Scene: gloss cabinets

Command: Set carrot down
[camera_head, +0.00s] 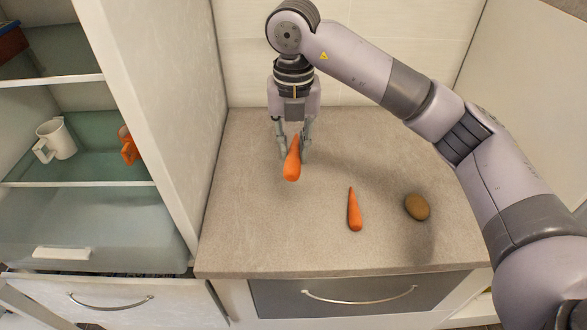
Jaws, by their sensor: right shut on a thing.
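An orange carrot (292,165) is between the fingers of my right gripper (293,150), which is shut on it. The carrot points toward the front of the counter, over the back left part of the grey countertop (250,220). I cannot tell whether it touches the surface. A second orange carrot (354,210) lies on the countertop, right of and in front of the held one. My left gripper is not in view.
A brown potato-like thing (417,207) lies on the right of the countertop. The counter's front left is clear.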

